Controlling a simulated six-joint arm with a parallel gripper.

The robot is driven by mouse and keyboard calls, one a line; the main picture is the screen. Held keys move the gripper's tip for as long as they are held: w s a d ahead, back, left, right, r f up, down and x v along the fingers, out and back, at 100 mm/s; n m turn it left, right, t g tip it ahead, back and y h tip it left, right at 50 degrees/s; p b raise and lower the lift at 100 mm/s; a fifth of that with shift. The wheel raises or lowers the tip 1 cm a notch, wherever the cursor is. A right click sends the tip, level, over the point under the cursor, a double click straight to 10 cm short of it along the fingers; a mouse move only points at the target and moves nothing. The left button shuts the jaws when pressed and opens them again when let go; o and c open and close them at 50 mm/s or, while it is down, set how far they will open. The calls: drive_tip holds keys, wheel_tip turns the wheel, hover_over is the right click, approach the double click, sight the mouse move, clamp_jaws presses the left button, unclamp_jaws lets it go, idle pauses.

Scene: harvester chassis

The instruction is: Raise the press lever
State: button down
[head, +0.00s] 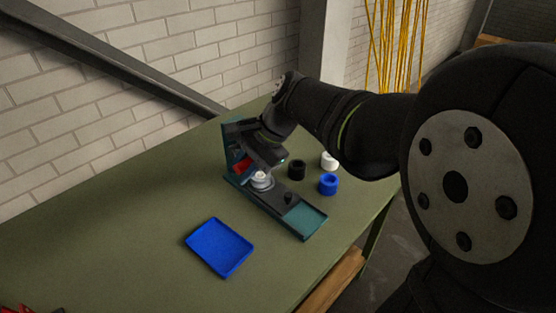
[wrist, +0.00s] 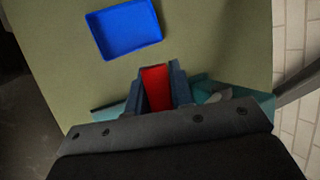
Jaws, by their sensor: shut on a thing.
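The press (head: 305,220) stands on the green table, with a teal base plate and a dark upright at its back left. Its red lever (head: 243,165) shows beside the upright in the head view, partly covered by my gripper. In the wrist view my gripper (wrist: 157,74) has its two blue-grey fingers on either side of the red lever (wrist: 157,88), shut on it. A pale round piece (head: 262,180) sits on the press base below my gripper. Parts of the press are hidden behind my gripper in both views.
An empty blue tray (head: 220,247) lies in front of the press. A black ring (head: 297,170), a blue ring (head: 328,185) and a white ring (head: 330,160) stand to its right. A brick wall (head: 150,85) runs behind the table.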

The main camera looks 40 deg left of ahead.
drive_tip(key=shift+a+r+h, duration=0.2)
drive_tip(key=shift+a+r, duration=0.15)
drive_tip(key=shift+r, duration=0.2)
drive_tip(key=shift+a+r+h, duration=0.2)
drive_tip(key=shift+a+r, duration=0.1)
drive_tip(key=shift+r, duration=0.2)
drive_tip(key=c, duration=1.3)
unclamp_jaws()
drive_tip(key=v, duration=1.7)
drive_tip(key=shift+r, duration=0.25)
